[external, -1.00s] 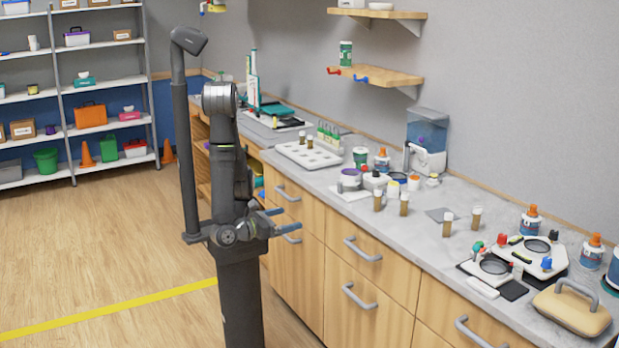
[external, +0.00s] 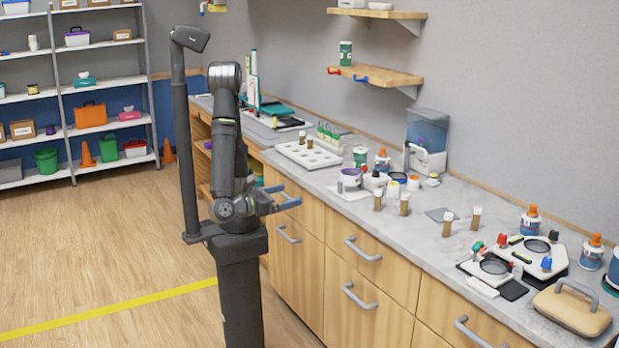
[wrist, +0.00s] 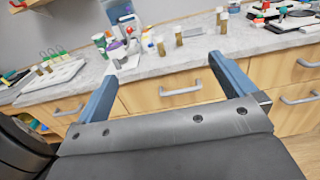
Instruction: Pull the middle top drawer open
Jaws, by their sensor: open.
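The middle top drawer (external: 385,270) is light wood with a grey bar handle (external: 362,249), and it is shut, flush with the cabinet front. In the wrist view, its handle (wrist: 181,91) shows in the space between the fingers, beyond them. My gripper (external: 288,195) has blue fingers spread apart and empty, in front of the cabinet's left column in the external view. It also shows open in the wrist view (wrist: 163,68), apart from the handle. In the external view the gripper hides the left column's upper handle.
The grey countertop (external: 480,225) above carries vials, bottles, a white tray (external: 308,155) and a tan case (external: 572,310). A right drawer handle (external: 472,331) and a lower middle handle (external: 358,297) stick out nearby. The wood floor before the cabinet is clear.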

